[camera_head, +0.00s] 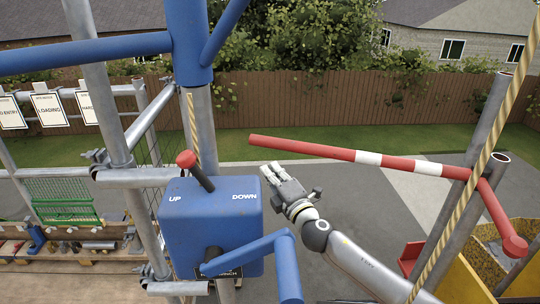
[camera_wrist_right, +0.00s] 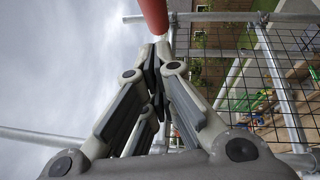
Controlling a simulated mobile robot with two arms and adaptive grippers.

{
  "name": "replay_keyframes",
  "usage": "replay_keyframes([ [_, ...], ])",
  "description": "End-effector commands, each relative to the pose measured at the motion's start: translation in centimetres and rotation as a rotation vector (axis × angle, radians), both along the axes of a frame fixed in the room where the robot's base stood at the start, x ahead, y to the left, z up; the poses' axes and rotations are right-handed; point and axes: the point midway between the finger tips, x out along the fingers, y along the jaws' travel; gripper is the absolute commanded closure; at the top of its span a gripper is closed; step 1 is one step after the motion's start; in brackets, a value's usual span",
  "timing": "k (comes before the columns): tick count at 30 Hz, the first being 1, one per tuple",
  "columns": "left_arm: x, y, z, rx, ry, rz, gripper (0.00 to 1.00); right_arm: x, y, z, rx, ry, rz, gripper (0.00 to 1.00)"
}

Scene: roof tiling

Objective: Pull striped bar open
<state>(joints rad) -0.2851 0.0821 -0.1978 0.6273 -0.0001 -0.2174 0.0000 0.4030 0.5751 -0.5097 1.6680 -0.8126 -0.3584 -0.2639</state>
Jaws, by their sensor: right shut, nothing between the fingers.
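The striped bar (camera_head: 385,160), red with white bands, reaches across the opening from the right post, and its free end is at the left. My right gripper (camera_head: 270,171) is just below and in front of this free end in the head view. Its fingers are closed and hold nothing. In the right wrist view the fingertips (camera_wrist_right: 157,52) meet close to a red bar end (camera_wrist_right: 153,14). I cannot tell whether they touch it. My left gripper is not in view.
A blue control box (camera_head: 207,222) with a red-knobbed lever and a blue crank stands left of my right gripper. Scaffold poles (camera_head: 102,85) and a mesh panel (camera_wrist_right: 270,85) are near. A yellow skip (camera_head: 470,264) lies at lower right. Open paving lies beyond.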

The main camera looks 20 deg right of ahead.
Motion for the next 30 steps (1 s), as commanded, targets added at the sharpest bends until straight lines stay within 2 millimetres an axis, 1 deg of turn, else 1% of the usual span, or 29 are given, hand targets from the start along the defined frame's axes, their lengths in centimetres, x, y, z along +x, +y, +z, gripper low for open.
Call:
replay_keyframes([
  [1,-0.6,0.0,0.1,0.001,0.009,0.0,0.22,1.0,0.1,0.4,0.0,-0.002,-0.001,1.0],
  [5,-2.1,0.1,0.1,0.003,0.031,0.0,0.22,3.1,0.4,0.6,0.002,-0.001,0.0,1.0],
  [6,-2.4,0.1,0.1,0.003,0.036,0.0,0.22,3.7,0.2,0.7,0.0,0.0,-0.002,1.0],
  [9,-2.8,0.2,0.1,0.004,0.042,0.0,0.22,4.8,-0.9,0.9,-0.001,0.0,-0.002,1.0],
  [12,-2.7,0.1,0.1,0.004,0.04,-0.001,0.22,5.5,-1.5,1.0,0.0,0.001,0.0,1.0],
  [16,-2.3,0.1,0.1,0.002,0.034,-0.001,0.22,6.1,-1.9,1.1,0.001,0.001,0.001,1.0],
  [23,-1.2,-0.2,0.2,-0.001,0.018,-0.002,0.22,6.2,-2.0,1.2,0.001,0.001,0.002,1.0],
  [30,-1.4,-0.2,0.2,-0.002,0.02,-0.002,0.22,6.2,-2.0,1.2,0.001,0.0,0.001,1.0],
])
